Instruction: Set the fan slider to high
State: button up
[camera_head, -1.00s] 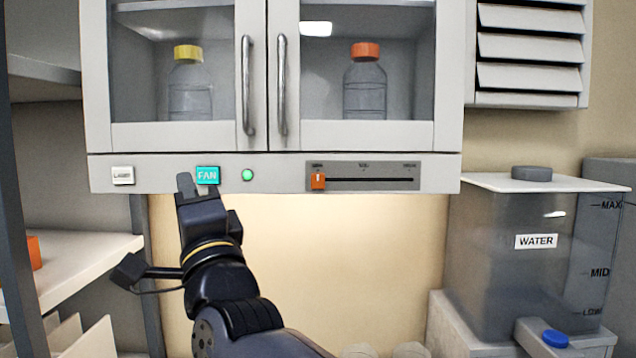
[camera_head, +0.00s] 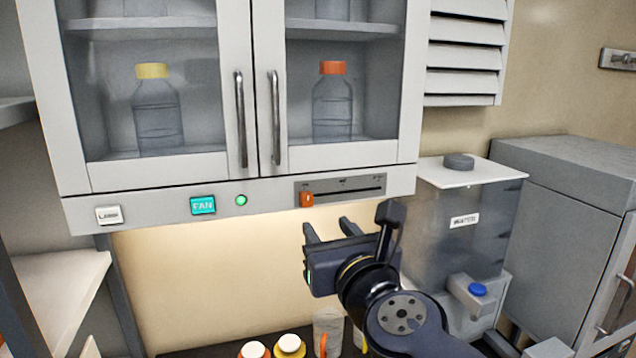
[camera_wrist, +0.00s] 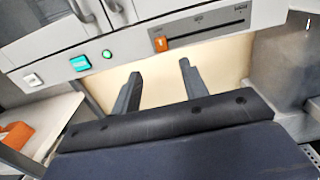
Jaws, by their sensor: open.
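The fan slider's orange knob (camera_head: 306,199) sits at the left end of its dark slot in the grey slider plate (camera_head: 362,182) on the cabinet's lower panel. The knob also shows in the wrist view (camera_wrist: 161,43), above and between my fingers. The teal FAN button (camera_head: 203,205) and a lit green light (camera_head: 241,200) are left of the slider. My gripper (camera_head: 328,228) is open and empty, below the slider panel and apart from the knob. In the wrist view its two fingers (camera_wrist: 160,78) stand apart with bare wall between them. The slider's small labels are too blurred to read.
A white LABEL-like light button (camera_head: 109,214) is at the panel's left. Glass doors with handles (camera_head: 240,118) are above. A water tank (camera_head: 460,225) stands at the right. The wall under the panel is clear.

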aim_at(308, 200)
jog(key=b+x, duration=0.3)
jog(key=x, duration=0.7)
jog(key=shift+w+f, duration=0.1)
jog(key=shift+w, duration=0.3)
jog(key=shift+c, duration=0.5)
grip_shut()
